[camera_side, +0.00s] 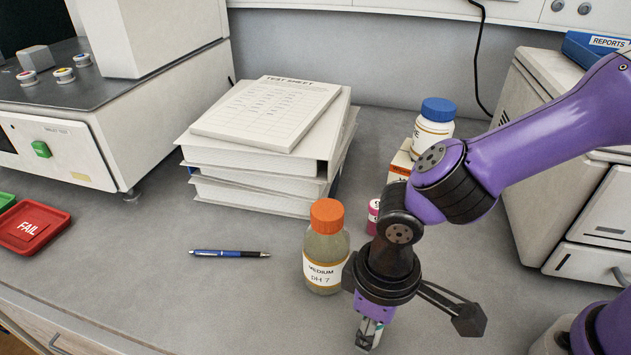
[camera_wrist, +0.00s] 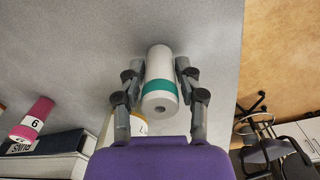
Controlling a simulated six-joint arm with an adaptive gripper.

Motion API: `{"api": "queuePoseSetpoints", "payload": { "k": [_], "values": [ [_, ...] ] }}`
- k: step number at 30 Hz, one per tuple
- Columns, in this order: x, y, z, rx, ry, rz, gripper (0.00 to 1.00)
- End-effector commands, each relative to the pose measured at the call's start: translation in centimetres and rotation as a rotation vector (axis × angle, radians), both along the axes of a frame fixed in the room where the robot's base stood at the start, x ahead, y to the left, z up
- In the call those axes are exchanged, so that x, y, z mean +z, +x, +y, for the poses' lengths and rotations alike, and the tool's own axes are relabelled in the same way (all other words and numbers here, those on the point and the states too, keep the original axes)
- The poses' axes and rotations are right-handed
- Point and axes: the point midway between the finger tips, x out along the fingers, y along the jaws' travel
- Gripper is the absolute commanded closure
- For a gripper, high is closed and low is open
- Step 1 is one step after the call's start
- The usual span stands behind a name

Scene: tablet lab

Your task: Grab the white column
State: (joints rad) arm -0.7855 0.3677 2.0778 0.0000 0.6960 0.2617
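The white column (camera_wrist: 160,68) is a white cylinder with a teal band and a small hole in its near end. In the wrist view it lies between the two fingers of my gripper (camera_wrist: 160,70), with one finger close along each side. I cannot tell whether the pads touch it. In the side view my gripper (camera_side: 369,334) points down low over the bench at the front. A bit of white and green shows between its fingers there; the rest of the column is hidden.
A medium bottle with an orange cap (camera_side: 325,250) stands just left of my gripper. A pink tube (camera_side: 373,216) and a blue-capped jar (camera_side: 433,130) are behind. A pen (camera_side: 229,253), binders (camera_side: 262,185) and a red FAIL tray (camera_side: 32,228) lie to the left.

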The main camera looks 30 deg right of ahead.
Motion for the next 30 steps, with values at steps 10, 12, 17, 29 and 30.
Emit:
{"api": "queuePoseSetpoints", "payload": {
  "k": [10, 12, 17, 29, 30],
  "values": [
    [0.0, 0.0, 0.0, 0.0, -0.001, 0.001, 1.0],
    [0.1, 0.0, 0.0, 0.0, 0.0, 0.0, 1.0],
    [2.1, 0.1, 0.1, 0.0, 0.004, -0.003, 1.0],
    [9.7, 0.8, -0.6, -0.024, 0.003, -0.004, 1.0],
    [10.2, 1.3, -1.3, -0.045, 0.002, -0.002, 1.0]
  ]
}}
